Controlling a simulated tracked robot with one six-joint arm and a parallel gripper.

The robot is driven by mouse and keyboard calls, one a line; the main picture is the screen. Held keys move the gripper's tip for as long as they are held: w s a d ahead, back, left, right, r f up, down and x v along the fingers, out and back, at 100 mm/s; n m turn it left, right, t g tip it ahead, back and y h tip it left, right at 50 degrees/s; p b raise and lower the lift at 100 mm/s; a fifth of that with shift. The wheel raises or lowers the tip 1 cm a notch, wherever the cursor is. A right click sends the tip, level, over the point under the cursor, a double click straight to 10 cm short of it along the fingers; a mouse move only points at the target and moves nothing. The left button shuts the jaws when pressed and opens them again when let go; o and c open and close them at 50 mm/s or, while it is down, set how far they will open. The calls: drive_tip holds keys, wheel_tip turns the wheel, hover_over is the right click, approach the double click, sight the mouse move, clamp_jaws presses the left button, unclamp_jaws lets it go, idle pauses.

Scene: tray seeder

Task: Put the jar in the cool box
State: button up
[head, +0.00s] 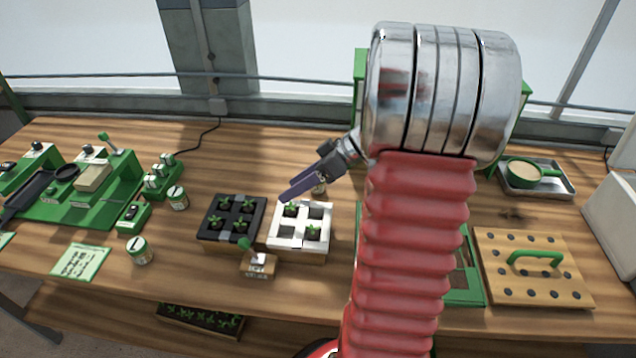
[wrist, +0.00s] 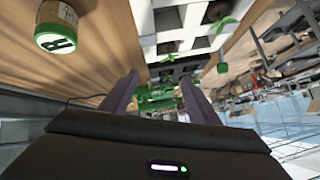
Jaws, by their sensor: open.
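Several small jars with green and white caps could be the task's jar. One jar (head: 178,197) stands beside the green machine, and another jar (head: 140,250) stands nearer the table's front edge. A small round jar-like thing (head: 320,188) is partly hidden behind my gripper (head: 284,194). A jar with a green lid (wrist: 57,28) shows at the upper left of the wrist view, apart from the fingers. My gripper (wrist: 157,92) is open with nothing between its fingers, above the seedling trays. A pale box (head: 614,220) at the far right edge may be the cool box; its inside is hidden.
A black seedling tray (head: 203,233) and white seedling tray (head: 270,240) lie below my gripper. A labelled block (head: 258,265) stands in front. A dibber board (head: 580,285) and a metal tray (head: 568,190) with a green pan lie right. My arm hides the table's middle.

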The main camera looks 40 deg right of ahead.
drive_tip(key=s+a+r+m+h, duration=0.2)
drive_tip(key=s+a+r+h, duration=0.1)
drive_tip(key=s+a, duration=0.4)
drive_tip(key=s+a+r+m+h, duration=0.3)
drive_tip(key=s+a+r, duration=0.3)
drive_tip(key=a, duration=0.8)
drive_tip(key=shift+s+a+r+g+h, duration=0.2)
drive_tip(key=shift+s+g+h, duration=0.25)
drive_tip(key=shift+h, duration=0.35)
drive_tip(key=shift+c, duration=0.5)
